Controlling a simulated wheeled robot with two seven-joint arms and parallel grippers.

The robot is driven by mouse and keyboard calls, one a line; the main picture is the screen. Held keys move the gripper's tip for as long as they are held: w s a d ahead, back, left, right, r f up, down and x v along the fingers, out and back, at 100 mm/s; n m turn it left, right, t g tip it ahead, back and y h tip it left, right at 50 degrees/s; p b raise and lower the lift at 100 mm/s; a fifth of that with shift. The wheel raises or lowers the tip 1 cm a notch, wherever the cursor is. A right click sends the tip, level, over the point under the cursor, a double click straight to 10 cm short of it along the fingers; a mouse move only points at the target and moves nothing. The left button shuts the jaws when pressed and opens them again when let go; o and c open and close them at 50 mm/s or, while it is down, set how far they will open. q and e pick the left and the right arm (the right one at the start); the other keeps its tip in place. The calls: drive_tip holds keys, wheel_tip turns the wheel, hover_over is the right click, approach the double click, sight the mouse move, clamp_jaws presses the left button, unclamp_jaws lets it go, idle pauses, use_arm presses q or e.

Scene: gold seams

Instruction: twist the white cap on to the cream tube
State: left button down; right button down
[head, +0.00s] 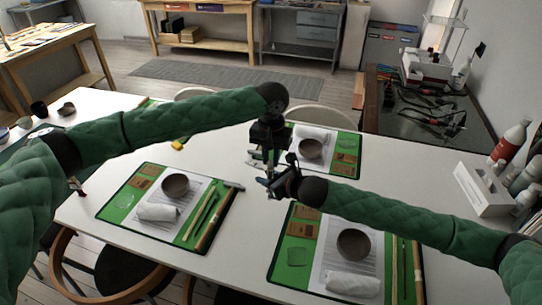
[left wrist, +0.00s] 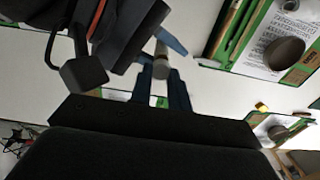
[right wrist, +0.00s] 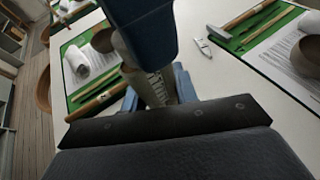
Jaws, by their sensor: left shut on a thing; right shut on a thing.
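My left gripper (head: 262,160) and my right gripper (head: 268,182) meet over the middle of the white table, left above right. In the right wrist view the cream tube (right wrist: 152,84), with lettering on its side, stands between the blue fingers of my right gripper (right wrist: 158,88), which is shut on it. A large blue finger of my left gripper hides its far end. In the left wrist view my left gripper (left wrist: 161,75) is shut on a small shaded cylinder, seemingly the white cap (left wrist: 160,69), in line with the tube. I cannot tell whether they touch.
Green place mats (head: 133,172) on the white table (head: 245,235) carry bowls, rolled cloths and sticks. One mat (head: 344,165) lies just behind my grippers. A white box (head: 484,188) and bottles (head: 517,140) stand at the right edge. The table directly below my grippers is clear.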

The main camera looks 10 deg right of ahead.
use_arm(q)
drive_tip(key=m, duration=0.5)
drive_tip(key=shift+d, duration=0.1)
drive_tip(key=m, duration=0.4)
drive_tip(key=shift+s, duration=0.1)
drive_tip(key=m, duration=0.4)
drive_tip(key=shift+m, duration=0.3)
drive_tip(key=m, duration=0.3)
drive_tip(key=shift+m, duration=0.4)
drive_tip(key=c, duration=1.3)
unclamp_jaws()
drive_tip(key=shift+s, duration=0.1)
drive_tip(key=shift+r, duration=2.25)
